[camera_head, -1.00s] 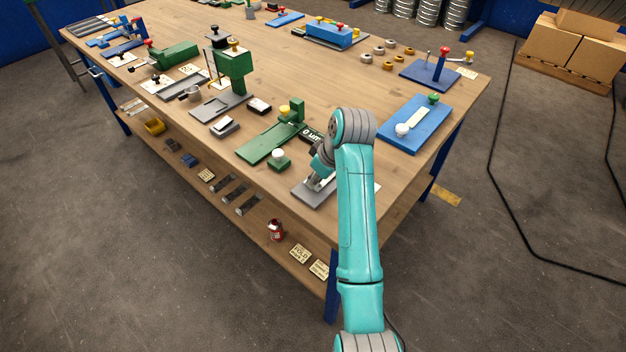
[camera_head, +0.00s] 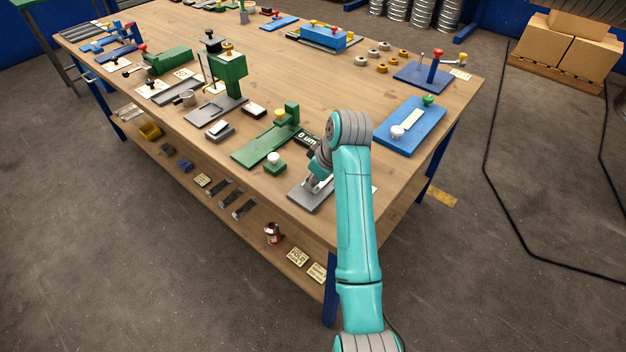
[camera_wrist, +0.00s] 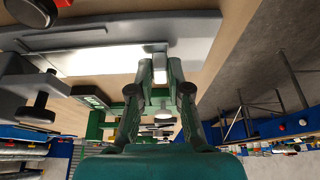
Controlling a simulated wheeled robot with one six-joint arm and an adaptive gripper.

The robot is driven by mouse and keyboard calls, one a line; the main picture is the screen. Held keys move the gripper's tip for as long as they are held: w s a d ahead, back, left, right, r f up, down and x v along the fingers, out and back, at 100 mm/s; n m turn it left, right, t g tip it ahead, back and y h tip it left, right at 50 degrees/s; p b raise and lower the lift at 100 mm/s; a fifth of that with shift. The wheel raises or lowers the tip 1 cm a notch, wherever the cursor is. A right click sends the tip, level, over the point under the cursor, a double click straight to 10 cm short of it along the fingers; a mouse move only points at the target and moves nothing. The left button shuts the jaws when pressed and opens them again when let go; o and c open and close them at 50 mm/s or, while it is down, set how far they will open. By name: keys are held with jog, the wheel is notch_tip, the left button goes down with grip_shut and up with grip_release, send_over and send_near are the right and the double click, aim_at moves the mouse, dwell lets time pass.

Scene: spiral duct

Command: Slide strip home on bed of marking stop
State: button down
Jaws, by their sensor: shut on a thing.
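My gripper (camera_wrist: 160,82) is shut on a bright metal strip (camera_wrist: 100,62), holding it by its end. In the wrist view the strip lies along a grey bed (camera_wrist: 150,24); I cannot tell whether it touches a stop at its far end. In the head view the grey bed (camera_head: 306,199) sits near the table's front edge, and my gripper (camera_head: 314,184) is low over it. My arm hides much of the bed and strip there.
A green fixture (camera_head: 262,146) and a small green block with a white knob (camera_head: 274,164) stand just left of the bed. A dark readout (camera_head: 307,138) is behind it. A blue plate (camera_head: 398,143) lies to the right on the wooden table (camera_head: 340,70).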

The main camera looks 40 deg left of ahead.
jog(key=shift+w, duration=0.15)
jog(key=shift+c, duration=2.4)
grip_release()
jog(key=shift+r, duration=3.5)
